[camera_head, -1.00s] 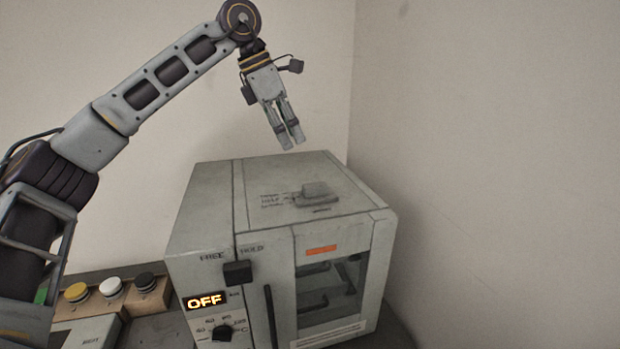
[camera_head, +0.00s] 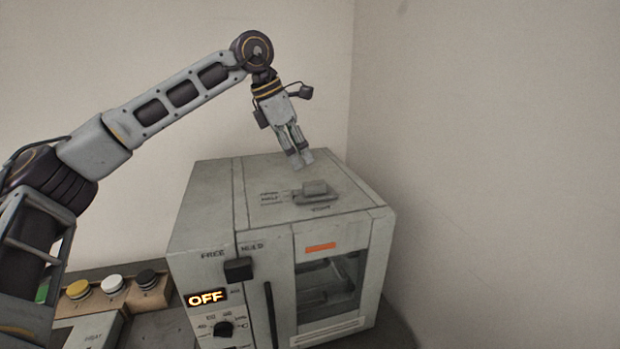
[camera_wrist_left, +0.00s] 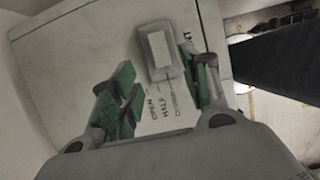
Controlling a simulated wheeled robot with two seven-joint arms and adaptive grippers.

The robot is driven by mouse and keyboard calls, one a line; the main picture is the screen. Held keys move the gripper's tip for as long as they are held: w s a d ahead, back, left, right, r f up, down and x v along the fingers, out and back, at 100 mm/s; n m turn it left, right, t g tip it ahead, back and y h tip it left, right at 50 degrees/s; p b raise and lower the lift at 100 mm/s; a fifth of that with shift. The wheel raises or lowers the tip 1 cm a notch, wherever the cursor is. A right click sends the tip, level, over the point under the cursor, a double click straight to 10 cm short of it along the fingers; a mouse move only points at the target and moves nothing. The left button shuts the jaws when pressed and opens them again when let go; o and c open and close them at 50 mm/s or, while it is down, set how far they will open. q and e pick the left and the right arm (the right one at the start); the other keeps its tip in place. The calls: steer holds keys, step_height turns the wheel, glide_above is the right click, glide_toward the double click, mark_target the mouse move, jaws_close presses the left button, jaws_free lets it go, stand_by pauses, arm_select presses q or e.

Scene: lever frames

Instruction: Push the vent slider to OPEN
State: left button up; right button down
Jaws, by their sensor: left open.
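The vent slider (camera_head: 314,188) is a small grey block on a raised base on top of the grey oven (camera_head: 205,205). My right gripper is not in view.
The oven front has a black FREE/HOLD knob (camera_head: 238,269), an OFF display (camera_head: 207,297), a dial (camera_head: 223,328) and a door handle (camera_head: 270,312). A box with yellow, white and black buttons (camera_head: 113,286) stands at the left.

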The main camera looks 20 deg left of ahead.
mark_target(312, 183)
arm_select(q)
steer(key=shift+p+x, duration=0.7)
steer(key=shift+x, duration=3.45)
steer(key=shift+c, duration=0.2)
jaws_close()
